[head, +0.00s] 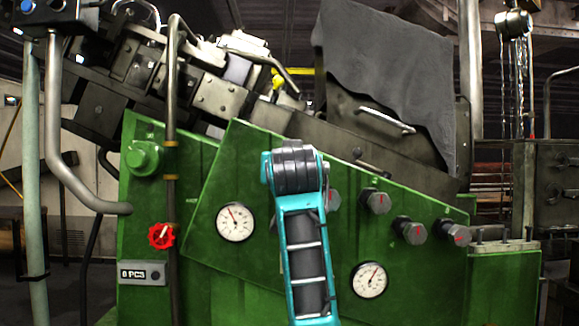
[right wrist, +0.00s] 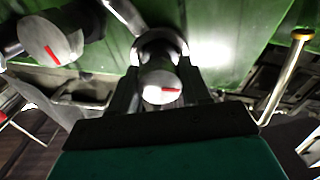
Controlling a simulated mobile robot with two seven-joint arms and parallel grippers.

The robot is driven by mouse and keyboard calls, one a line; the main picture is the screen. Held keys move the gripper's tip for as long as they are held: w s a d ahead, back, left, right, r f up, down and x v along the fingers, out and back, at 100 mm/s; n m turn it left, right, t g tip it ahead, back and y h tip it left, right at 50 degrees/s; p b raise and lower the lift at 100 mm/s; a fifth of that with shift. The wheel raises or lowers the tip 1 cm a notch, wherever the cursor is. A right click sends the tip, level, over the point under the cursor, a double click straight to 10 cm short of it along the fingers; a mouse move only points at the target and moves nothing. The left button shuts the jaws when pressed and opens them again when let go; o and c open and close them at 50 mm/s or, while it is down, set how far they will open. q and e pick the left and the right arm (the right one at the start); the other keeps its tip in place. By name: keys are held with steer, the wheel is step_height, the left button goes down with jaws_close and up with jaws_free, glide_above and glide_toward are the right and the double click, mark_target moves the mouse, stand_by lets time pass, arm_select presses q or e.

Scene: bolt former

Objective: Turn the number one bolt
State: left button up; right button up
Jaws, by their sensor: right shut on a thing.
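In the right wrist view, my right gripper (right wrist: 159,78) has its dark fingers on both sides of a round grey bolt knob (right wrist: 160,88) with a red mark on its end face. It is shut on this bolt, which sits on a green panel. In the head view, my teal right arm rises in front of the panel and hides the gripper and the held bolt. Several similar bolts show to the right of the arm, one partly covered (head: 333,199), others clear (head: 376,201). No number is readable on them. My left gripper is in neither view.
The green machine (head: 150,220) carries two dials (head: 236,222) and a red valve wheel (head: 161,236). A vertical pipe (head: 171,100) stands left of the arm. In the wrist view another bolt (right wrist: 50,38) is at upper left and a metal pipe (right wrist: 285,75) at right.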

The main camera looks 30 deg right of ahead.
steer(key=shift+r+n+p, duration=0.3)
steer(key=shift+n+p, duration=0.1)
steer(key=shift+p, duration=0.05)
steer(key=shift+r+n+p, duration=0.1)
steer(key=shift+n+p, duration=0.5)
steer(key=shift+p, duration=0.2)
steer(key=n+p, duration=0.2)
steer(key=p, duration=0.1)
steer(key=shift+n, duration=0.4)
steer(key=shift+n+p, duration=0.5)
steer(key=shift+p, duration=0.2)
steer(key=shift+n+p, duration=0.35)
steer(key=shift+n, duration=0.05)
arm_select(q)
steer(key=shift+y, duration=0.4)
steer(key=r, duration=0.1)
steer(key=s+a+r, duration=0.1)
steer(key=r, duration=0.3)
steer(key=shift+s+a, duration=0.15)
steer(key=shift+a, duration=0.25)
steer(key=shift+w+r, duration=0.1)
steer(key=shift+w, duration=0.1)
arm_select(e)
steer(key=o, duration=1)
steer(key=shift+a+f, duration=0.1)
steer(key=shift+f, duration=0.1)
steer(key=shift+o, duration=0.2)
